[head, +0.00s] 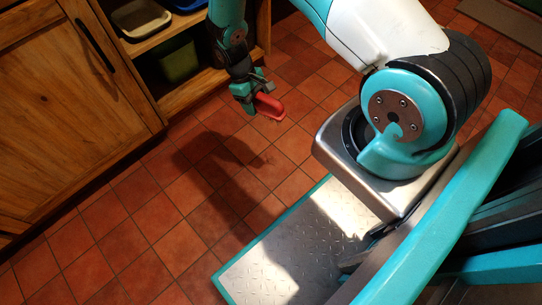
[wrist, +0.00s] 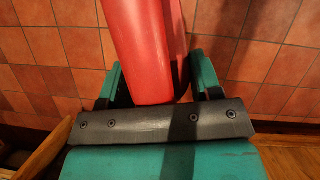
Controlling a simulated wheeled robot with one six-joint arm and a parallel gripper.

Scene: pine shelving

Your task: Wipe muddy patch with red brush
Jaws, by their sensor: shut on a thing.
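My gripper (head: 250,94) is shut on the red brush (head: 268,106) and holds it above the tiled floor, in front of the pine shelving. In the wrist view the red brush (wrist: 137,50) runs from between the teal fingers (wrist: 155,85) up past the top edge. Its bristles cannot be made out, and its far end is cut off in that view. I cannot make out a muddy patch on the floor in either view.
The pine shelving (head: 205,88) stands at the left, with a white tray (head: 139,17) on the upper shelf and a green bin (head: 178,62) below. A closed wooden door (head: 65,110) is beside it. The tiled floor (head: 150,215) ahead is clear. A mat (head: 505,25) lies at the top right.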

